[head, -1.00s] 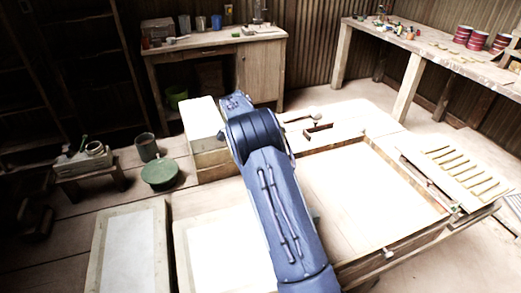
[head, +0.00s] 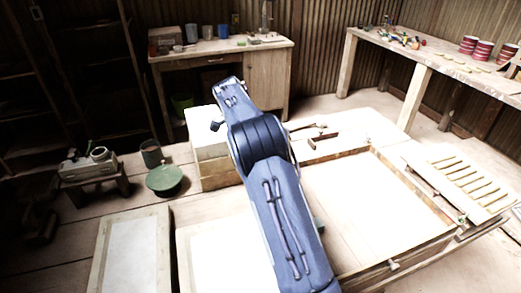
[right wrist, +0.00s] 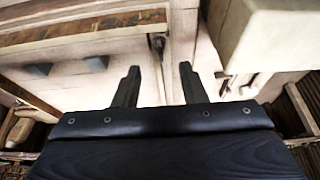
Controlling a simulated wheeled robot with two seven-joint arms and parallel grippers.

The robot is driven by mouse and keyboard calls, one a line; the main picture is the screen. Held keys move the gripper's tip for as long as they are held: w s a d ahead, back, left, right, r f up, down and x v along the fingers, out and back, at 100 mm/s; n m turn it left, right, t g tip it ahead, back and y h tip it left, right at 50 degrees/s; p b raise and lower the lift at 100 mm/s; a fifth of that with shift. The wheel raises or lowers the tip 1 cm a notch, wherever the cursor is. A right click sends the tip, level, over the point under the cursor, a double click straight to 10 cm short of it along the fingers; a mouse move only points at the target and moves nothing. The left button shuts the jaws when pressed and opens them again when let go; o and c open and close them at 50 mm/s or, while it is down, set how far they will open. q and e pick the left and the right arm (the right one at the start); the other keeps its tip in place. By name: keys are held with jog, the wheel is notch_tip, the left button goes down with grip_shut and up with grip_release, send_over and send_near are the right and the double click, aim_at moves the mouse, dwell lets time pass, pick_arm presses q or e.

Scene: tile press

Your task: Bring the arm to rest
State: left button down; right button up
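My right arm rises from the bottom of the head view, over the wooden press table (head: 350,160). Its gripper is mostly hidden behind its own links there; a small dark part shows left of the arm, over the pale block. In the right wrist view the two dark fingers of my right gripper (right wrist: 158,85) stand apart with nothing between them. They point over pale wooden surfaces. My left gripper is in neither view.
A pale block (head: 208,150) stands close left of my arm. A shallow wooden frame (head: 375,205) and a slotted rack (head: 465,180) lie to the right. A desk (head: 220,60) stands behind.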

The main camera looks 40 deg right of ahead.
dwell(0.5)
jog(key=s+a+r+n+t+y, duration=0.35)
jog(key=s+a+n, duration=0.4)
jog(key=s, duration=0.55)
jog(key=s+a+r+n+t+y, duration=0.2)
jog(key=s+a+r+n+y, duration=0.15)
jog(key=s+a+n, duration=0.7)
jog(key=s+a+f+n, duration=0.1)
jog(key=s+a+f, duration=0.1)
jog(key=s, duration=0.3)
jog(key=s+a+f+n+t+y, duration=0.1)
jog(key=s+a+f, duration=0.1)
jog(key=s, duration=0.3)
jog(key=shift+s+a+f, duration=0.3)
jog(key=shift+s+a, duration=0.1)
jog(key=shift+a, duration=0.4)
jog(key=shift+t, duration=0.35)
